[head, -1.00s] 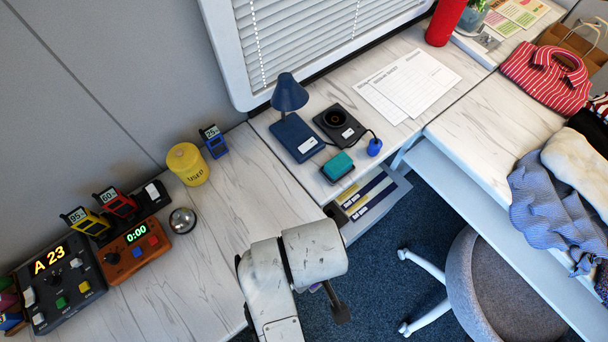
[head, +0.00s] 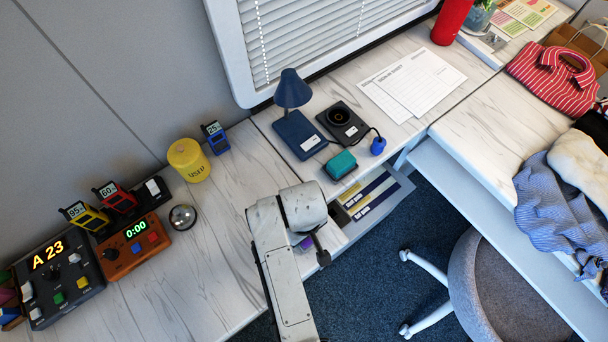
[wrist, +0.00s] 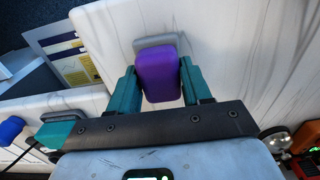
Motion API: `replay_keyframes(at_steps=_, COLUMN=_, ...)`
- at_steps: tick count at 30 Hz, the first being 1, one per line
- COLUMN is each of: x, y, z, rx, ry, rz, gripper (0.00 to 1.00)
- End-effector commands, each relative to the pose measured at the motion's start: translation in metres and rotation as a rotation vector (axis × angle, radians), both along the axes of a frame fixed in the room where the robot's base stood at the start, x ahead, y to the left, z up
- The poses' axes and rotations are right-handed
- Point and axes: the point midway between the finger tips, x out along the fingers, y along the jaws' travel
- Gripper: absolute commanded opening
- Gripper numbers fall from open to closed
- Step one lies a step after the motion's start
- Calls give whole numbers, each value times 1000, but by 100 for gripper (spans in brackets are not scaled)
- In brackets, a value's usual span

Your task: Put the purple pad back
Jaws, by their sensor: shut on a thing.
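The purple pad (wrist: 158,68) sits between the teal fingers of my gripper (wrist: 159,88) in the wrist view, and the gripper is shut on it. A grey flat piece (wrist: 153,41) shows just past the pad's far edge; I cannot tell whether it belongs to the pad. In the head view a little of the purple pad (head: 305,243) shows below my arm's end, over the front edge of the white desk, and my arm hides most of the gripper.
A teal pad (head: 340,165) lies on the desk near a blue lamp (head: 292,92) and a black device (head: 341,122). Beside it, a panel with yellow and blue strips (head: 372,196) lies below the desk edge. A bell (head: 182,217) and yellow can (head: 188,160) stand left.

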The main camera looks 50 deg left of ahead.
Motion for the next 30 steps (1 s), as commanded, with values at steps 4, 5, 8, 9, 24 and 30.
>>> replay_keyframes(at_steps=4, x=0, y=0, z=-3, rx=2, ry=-1, rz=0, gripper=24)
replay_keyframes(at_steps=5, x=0, y=0, z=-3, rx=2, ry=-1, rz=0, gripper=24)
replay_keyframes(at_steps=8, x=0, y=0, z=-3, rx=2, ry=-1, rz=0, gripper=24)
replay_keyframes(at_steps=9, x=0, y=0, z=-3, rx=2, ry=-1, rz=0, gripper=24)
replay_keyframes(at_steps=24, x=0, y=0, z=-5, rx=1, ry=-1, rz=1, gripper=74)
replay_keyframes(at_steps=30, x=0, y=1, z=0, rx=3, ry=-1, rz=1, gripper=74)
